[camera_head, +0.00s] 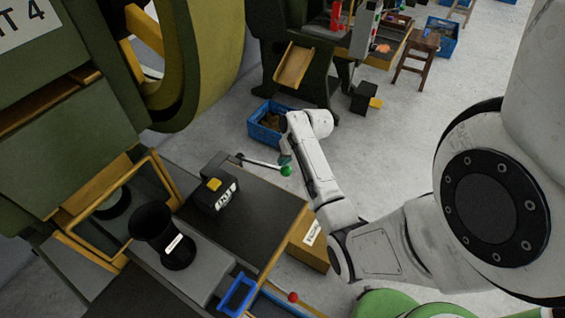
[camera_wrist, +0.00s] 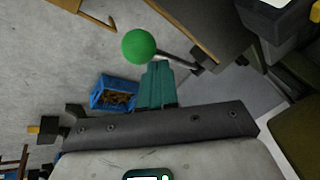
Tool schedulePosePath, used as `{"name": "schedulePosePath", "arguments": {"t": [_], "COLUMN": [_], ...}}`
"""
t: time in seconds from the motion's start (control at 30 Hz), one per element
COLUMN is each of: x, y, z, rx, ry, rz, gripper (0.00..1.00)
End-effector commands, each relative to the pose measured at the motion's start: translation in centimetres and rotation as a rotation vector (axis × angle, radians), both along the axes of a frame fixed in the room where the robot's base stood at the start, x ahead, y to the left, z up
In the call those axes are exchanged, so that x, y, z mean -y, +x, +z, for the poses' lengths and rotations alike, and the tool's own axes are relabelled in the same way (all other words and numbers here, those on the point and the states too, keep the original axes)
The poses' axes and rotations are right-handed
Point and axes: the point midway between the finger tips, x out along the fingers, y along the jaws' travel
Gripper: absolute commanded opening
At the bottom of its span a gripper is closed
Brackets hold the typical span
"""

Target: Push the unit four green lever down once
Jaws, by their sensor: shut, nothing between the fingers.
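The green lever has a round green knob (camera_head: 286,171) on a thin metal rod, which comes from the machine's side near the dark bench top. In the wrist view the green knob (camera_wrist: 139,46) is just beyond my fingertips and a little left, with its rod running right. My gripper (camera_head: 284,159) has teal fingers and is just above the knob in the head view. The teal fingers (camera_wrist: 158,68) are shut with nothing between them. The tips overlap the rod's line in the picture; I cannot tell whether they touch it. A "4" sign (camera_head: 25,22) is on the green machine.
A black box with a yellow button (camera_head: 214,184) and a black cup-shaped part (camera_head: 165,238) stand on the bench. A red-knobbed lever (camera_head: 293,297) is at the bench's front. A blue crate (camera_head: 266,121) stands on the floor beyond my gripper. Open floor lies to the right.

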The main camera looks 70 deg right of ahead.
Motion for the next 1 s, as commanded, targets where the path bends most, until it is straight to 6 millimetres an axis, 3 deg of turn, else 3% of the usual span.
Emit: {"name": "schedulePosePath", "arguments": {"t": [1.0], "x": [-0.2], "y": [-0.4], "z": [-1.2], "rx": [-0.002], "ry": [0.004], "rz": [0.001], "gripper": [0.00]}}
